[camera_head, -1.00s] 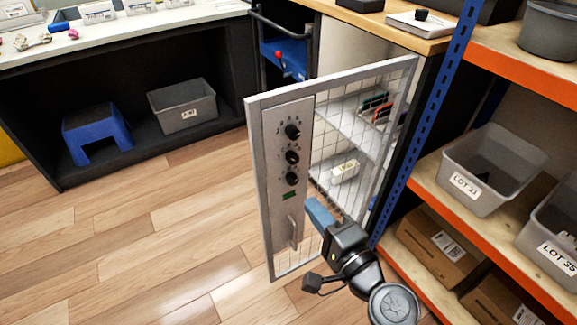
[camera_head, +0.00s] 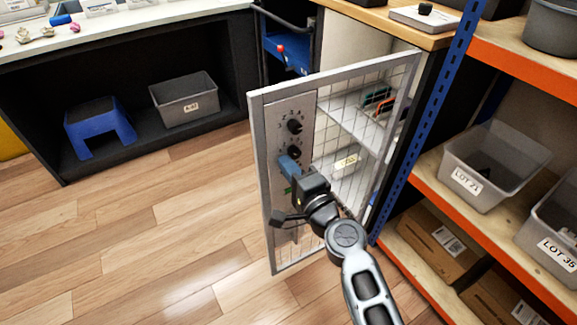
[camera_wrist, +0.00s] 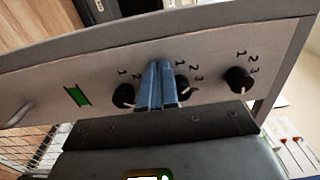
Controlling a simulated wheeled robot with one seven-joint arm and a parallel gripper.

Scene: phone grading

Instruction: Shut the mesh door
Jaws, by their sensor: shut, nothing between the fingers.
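The mesh door (camera_head: 366,92) stands swung open from the cabinet in the head view, with a grey frame and a metal panel. The panel (camera_head: 273,118) carries three black dials and a green display; it also fills much of the wrist view (camera_wrist: 200,62). My gripper (camera_head: 284,160) is shut and empty, its blue fingers in front of the panel near the lower dials. In the wrist view the fingertips (camera_wrist: 160,66) overlap the middle dial; I cannot tell whether they touch. The door handle is mostly hidden behind my gripper in the head view.
Inside the cabinet are shelves with a labelled white item (camera_head: 346,162). A blue upright (camera_head: 425,112) and orange-edged shelves with grey bins (camera_head: 487,165) stand close on the right. A blue stool (camera_head: 98,127) and grey bin (camera_head: 184,100) are at left. The wooden floor (camera_head: 150,230) is clear.

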